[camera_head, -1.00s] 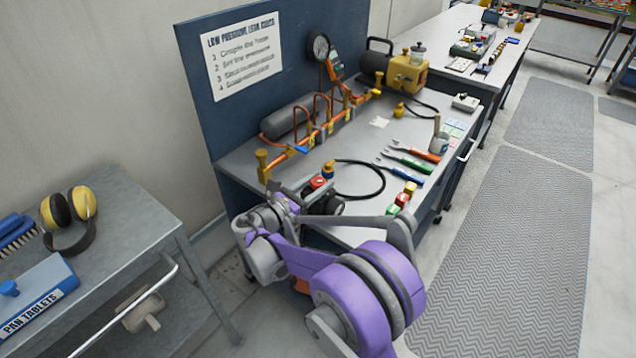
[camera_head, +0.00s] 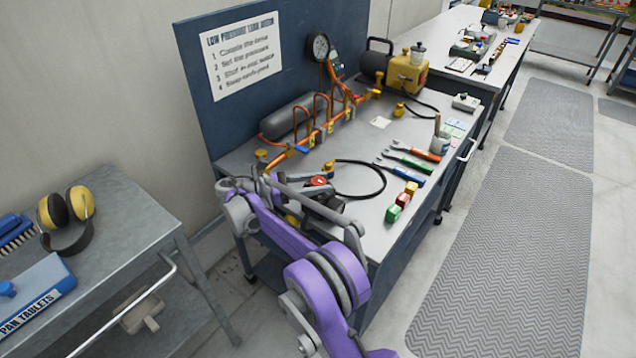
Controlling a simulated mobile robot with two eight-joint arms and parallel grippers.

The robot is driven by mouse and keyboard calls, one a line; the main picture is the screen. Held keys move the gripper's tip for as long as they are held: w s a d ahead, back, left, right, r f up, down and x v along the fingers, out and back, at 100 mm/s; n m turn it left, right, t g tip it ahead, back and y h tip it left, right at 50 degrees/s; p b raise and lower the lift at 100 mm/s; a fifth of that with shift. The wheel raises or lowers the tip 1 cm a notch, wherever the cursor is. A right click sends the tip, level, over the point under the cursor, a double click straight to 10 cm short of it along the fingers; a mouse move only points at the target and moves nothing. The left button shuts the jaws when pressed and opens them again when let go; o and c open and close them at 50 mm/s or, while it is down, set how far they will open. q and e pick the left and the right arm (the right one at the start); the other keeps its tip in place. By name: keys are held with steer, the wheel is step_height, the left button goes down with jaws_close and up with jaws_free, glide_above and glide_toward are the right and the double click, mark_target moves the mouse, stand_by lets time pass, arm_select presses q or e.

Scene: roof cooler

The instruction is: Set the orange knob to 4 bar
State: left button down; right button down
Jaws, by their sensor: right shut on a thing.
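A red-orange round knob (camera_head: 318,181) shows on top of a dark fitting near the bench's front left; I cannot read its setting. A round pressure gauge (camera_head: 318,46) stands at the back panel, its reading too small to tell. My right gripper (camera_head: 266,183) is at the left end of the bench, left of that knob and just below a brass fitting (camera_head: 262,153). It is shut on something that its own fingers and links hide. My left gripper is not in view.
The workbench (camera_head: 362,213) carries copper pipework (camera_head: 310,140), a black hose (camera_head: 370,165), coloured-handled tools (camera_head: 410,160) and small coloured blocks (camera_head: 402,200). A grey table (camera_head: 130,215) with ear defenders (camera_head: 68,212) stands left. The floor mat (camera_head: 500,240) at right is clear.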

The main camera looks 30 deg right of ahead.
steer(key=shift+g, duration=0.3)
steer(key=shift+c, duration=1.7)
jaws_free()
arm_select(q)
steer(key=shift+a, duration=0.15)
